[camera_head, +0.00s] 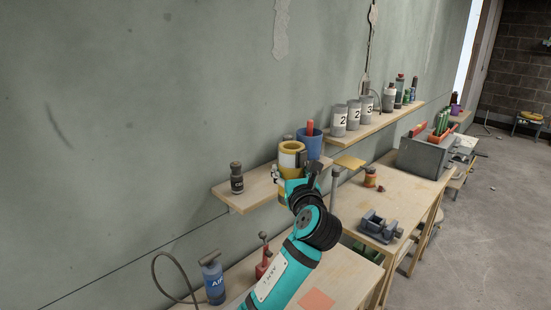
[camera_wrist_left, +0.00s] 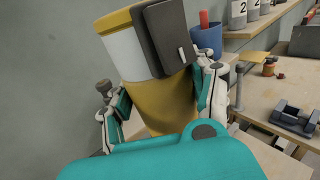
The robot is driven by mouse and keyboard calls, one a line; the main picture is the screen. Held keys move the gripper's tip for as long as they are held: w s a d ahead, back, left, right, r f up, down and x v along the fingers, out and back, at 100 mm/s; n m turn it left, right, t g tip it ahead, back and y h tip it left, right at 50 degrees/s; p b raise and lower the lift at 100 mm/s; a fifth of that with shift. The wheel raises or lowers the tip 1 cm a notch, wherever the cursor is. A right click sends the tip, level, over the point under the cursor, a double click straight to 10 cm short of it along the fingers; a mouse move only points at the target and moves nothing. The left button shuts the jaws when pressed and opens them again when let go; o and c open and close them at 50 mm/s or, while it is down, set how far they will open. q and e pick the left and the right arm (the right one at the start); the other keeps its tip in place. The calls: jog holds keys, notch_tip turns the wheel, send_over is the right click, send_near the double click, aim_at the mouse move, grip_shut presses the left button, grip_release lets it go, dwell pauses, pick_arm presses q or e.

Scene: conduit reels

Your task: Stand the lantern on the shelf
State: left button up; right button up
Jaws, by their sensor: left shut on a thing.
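The lantern (camera_head: 291,147) is a yellow cylinder with a white band and a dark grey block on its side. My left gripper (camera_head: 288,176) is shut on it, with a finger on each side in the left wrist view (camera_wrist_left: 163,95). The lantern (camera_wrist_left: 165,100) looks slightly tilted in that view. In the head view it overlaps the near wooden wall shelf (camera_head: 237,198); I cannot tell whether it touches the board. Its lower part is hidden by my gripper and arm. My right gripper is not in view.
On the near shelf, a dark bottle (camera_head: 237,178) stands left of the lantern, a blue cup (camera_head: 312,142) with a red item right of it. Numbered grey cans (camera_head: 340,121) stand on the farther shelf. Below, workbenches hold a vise (camera_head: 380,227) and a blue pump (camera_head: 213,279).

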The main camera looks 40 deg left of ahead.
aim_at(287, 155)
pick_arm(q)
jog(key=w+a+p, duration=0.1)
jog(key=w+a, duration=0.1)
jog(key=a, duration=0.3)
jog(key=w+a+f+p, duration=0.1)
jog(key=w+a+p, duration=0.1)
jog(key=a, duration=0.3)
jog(key=w+a+f+p, duration=0.1)
jog(key=w+a+p, duration=0.1)
jog(key=a, duration=0.4)
jog(key=shift+w+f, duration=0.1)
jog(key=shift+w, duration=0.5)
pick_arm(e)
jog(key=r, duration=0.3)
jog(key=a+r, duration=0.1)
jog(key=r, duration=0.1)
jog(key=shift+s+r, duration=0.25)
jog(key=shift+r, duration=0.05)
pick_arm(q)
jog(key=shift+f, duration=0.1)
jog(key=o, duration=1.4)
jog(key=shift+d, duration=0.1)
jog(key=shift+o, duration=0.2)
